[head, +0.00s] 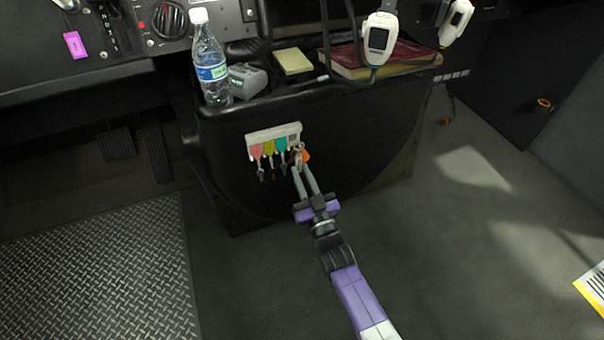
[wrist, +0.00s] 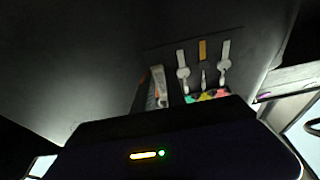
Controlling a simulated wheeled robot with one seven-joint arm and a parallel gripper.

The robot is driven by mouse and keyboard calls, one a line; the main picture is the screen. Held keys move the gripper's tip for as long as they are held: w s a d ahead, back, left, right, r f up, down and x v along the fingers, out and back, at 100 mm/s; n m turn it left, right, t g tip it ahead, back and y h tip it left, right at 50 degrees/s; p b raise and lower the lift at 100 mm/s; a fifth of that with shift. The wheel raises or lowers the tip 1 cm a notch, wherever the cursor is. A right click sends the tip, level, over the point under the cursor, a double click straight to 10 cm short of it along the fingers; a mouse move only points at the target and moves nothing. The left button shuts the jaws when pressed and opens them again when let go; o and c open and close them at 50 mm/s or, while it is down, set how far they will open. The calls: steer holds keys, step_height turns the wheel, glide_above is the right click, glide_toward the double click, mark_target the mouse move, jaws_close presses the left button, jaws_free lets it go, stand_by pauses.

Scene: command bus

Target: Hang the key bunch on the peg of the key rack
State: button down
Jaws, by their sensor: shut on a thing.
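The white key rack (head: 273,132) is on the front face of the dark console in the head view. Pink, yellow and green tagged keys hang along it. My gripper (head: 298,166) is shut on the key bunch (head: 305,156), which has an orange tag, just below the rack's right end. The fingers hide part of the bunch. I cannot tell whether its ring is around the peg, touching it or in front of it. In the wrist view, coloured tags and hanging keys show beyond the dark wrist body, which hides most of the fingers.
On the console top stand a water bottle (head: 211,62), a grey device (head: 246,80), a yellow pad (head: 293,62) and a red book (head: 385,59). White handsets (head: 379,38) hang above on cords. The floor around my arm is clear.

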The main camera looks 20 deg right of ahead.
steer(key=c, duration=1.3)
jaws_free()
steer(key=shift+r+p+v, duration=0.15)
steer(key=shift+p+v, duration=0.3)
steer(key=shift+v, duration=0.25)
steer(key=shift+r+p+v, duration=0.2)
steer(key=shift+p+v, duration=0.25)
steer(key=shift+v, duration=0.25)
steer(key=p+v, duration=0.1)
steer(key=v, duration=0.1)
steer(key=r+p+v, duration=0.1)
steer(key=v, duration=0.1)
steer(key=p+v, duration=0.1)
steer(key=v, duration=0.2)
steer(key=shift+s+r+p, duration=0.15)
steer(key=shift+r+p, duration=0.2)
steer(key=shift+p, duration=0.05)
